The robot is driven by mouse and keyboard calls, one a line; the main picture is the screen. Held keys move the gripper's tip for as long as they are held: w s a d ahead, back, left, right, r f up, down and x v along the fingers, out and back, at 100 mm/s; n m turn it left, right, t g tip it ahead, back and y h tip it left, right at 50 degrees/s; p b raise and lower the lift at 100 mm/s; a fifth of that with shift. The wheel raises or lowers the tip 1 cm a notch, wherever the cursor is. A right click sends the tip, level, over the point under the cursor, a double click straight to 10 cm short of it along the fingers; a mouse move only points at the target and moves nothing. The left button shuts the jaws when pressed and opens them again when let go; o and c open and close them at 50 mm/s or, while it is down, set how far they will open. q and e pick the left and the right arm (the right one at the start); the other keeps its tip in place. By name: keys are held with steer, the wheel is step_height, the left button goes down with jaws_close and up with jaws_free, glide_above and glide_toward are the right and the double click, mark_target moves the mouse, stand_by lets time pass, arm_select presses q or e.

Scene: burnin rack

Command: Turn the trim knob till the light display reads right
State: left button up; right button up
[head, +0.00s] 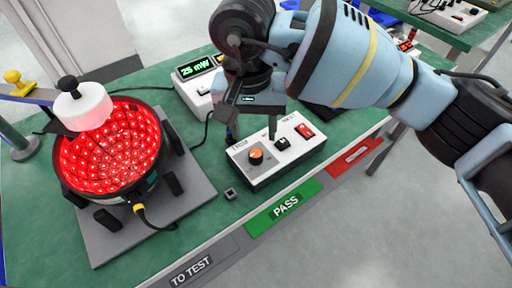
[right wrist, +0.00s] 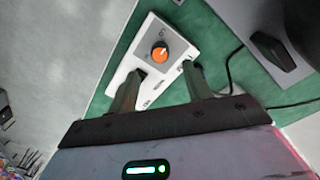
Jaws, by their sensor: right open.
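The trim knob (head: 256,156) is orange with a dark collar, on the top face of a white control box (head: 262,178). The light display (head: 195,68) on a white meter behind reads "25 mW" in green. My right gripper (head: 251,136) is open and empty above the box, pointing down. In the right wrist view the knob (right wrist: 159,52) shows beyond the two spread fingertips (right wrist: 162,72), roughly between them, with no contact visible. My left gripper is not in view.
The box also has a black switch (head: 282,143) and a red switch (head: 304,131). A small dark block (head: 230,194) lies left of the box. PASS (head: 285,206) marks the front edge.

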mark_target(255, 153)
step_height(255, 153, down, 7)
steer(key=shift+d+r, duration=0.1)
steer(key=shift+d, duration=0.05)
stand_by(0.4)
steer(key=c, duration=1)
steer(key=shift+m, duration=0.3)
